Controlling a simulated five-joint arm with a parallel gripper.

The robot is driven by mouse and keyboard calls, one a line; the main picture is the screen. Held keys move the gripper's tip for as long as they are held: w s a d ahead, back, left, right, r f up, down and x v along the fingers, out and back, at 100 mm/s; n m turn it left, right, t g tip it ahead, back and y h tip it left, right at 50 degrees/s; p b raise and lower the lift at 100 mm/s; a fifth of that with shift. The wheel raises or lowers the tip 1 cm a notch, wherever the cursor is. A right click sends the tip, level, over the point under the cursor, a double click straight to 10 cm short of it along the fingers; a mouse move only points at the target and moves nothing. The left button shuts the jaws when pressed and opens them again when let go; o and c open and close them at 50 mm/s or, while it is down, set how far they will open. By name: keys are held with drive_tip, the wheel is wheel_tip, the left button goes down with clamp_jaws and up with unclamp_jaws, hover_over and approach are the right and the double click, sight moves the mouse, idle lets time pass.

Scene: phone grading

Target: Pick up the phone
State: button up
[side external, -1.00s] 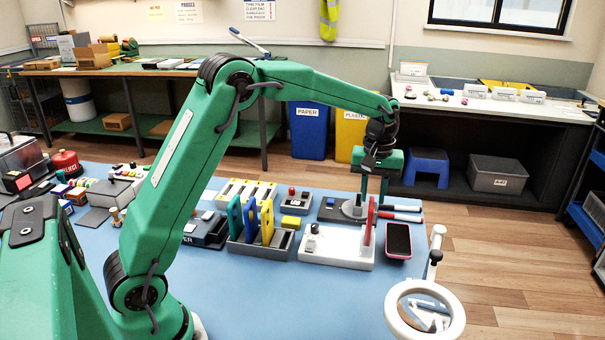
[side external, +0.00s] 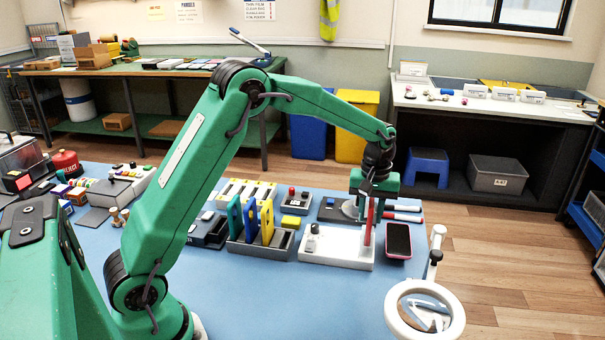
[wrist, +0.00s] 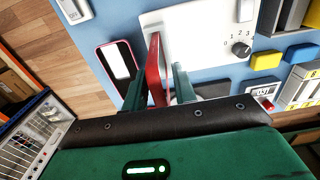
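A phone (side external: 398,240) with a dark screen and pink-red rim lies flat on the blue mat, right of a white test unit (side external: 335,252). In the wrist view the phone (wrist: 118,63) is left of my fingers, its screen bright with glare. A thin red slab (side external: 369,222) stands upright at the white unit's right end; I cannot tell whether it is also a phone. My gripper (side external: 371,206) points down over the slab. In the wrist view my gripper (wrist: 160,80) is open, with the red slab (wrist: 155,68) between its fingers and a gap on the right finger's side.
Red and dark pens (side external: 404,213) lie behind the phone. A rack with coloured upright slabs (side external: 256,240) stands left of the white unit. A ring magnifier (side external: 425,308) stands at the front right. The mat's front middle is clear.

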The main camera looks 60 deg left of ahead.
sight(372, 202)
clamp_jaws()
drive_tip(key=shift+r, duration=0.15)
drive_tip(key=shift+r, duration=1.05)
drive_tip(key=shift+r, duration=0.1)
drive_tip(key=shift+r, duration=1.05)
